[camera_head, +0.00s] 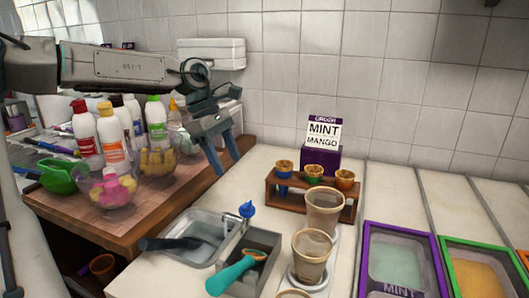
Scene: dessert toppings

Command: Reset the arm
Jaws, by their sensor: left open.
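My left arm comes in from the left across the upper part of the head view. Its left gripper (228,164) hangs at the arm's end with its two fingers pointing down and apart. It is open, with nothing between the fingers. It is in the air near the right edge of the wooden counter (125,233), right of the bottles and bowls in the picture. My right gripper does not show.
Several sauce bottles (110,136) and clear topping bowls (157,160) stand at left. A small sink (199,238), a teal-handled scoop (233,275), paper cups (311,250) and a wooden cone rack (310,198) are at centre. Purple-framed (366,262) and green-framed tubs are at right.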

